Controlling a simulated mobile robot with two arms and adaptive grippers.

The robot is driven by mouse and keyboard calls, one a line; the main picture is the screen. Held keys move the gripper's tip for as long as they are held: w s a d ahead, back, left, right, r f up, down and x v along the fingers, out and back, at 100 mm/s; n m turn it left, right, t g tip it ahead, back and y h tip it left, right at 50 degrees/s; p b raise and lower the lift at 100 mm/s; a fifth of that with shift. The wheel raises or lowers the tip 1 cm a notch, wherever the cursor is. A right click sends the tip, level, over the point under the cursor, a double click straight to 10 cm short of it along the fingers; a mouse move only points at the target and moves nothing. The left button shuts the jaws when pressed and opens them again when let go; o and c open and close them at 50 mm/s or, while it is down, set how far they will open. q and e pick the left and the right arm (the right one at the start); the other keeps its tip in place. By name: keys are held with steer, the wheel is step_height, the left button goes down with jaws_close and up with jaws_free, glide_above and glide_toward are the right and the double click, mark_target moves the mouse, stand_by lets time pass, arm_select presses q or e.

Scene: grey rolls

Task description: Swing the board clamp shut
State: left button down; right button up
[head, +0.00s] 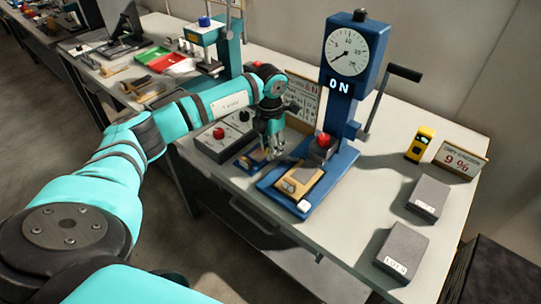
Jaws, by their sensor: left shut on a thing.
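My left gripper (272,150) points down at a small blue fixture (242,166) with a tan piece on it, left of the blue press. This fixture looks like the board clamp. The fingers are shut on a small part of it, mostly hidden by the fingers; how far the clamp is swung I cannot tell. My right gripper is not in view.
A knobbed control box (208,146) stands left.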

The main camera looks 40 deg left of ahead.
arm_select(q)
steer(key=m, duration=0.1)
steer(key=w+m+b, duration=0.1)
steer(key=m, duration=0.1)
steer(key=shift+w+a, duration=0.2)
steer(key=shift+a, duration=0.1)
steer(key=shift+w+m+b, duration=0.25)
steer(key=shift+m+b, duration=0.15)
steer(key=shift+m, duration=0.2)
steer(key=shift+r, duration=0.1)
steer(key=c, duration=1.1)
jaws_free()
step_height(320, 180, up, 12)
steer(key=shift+f, duration=0.1)
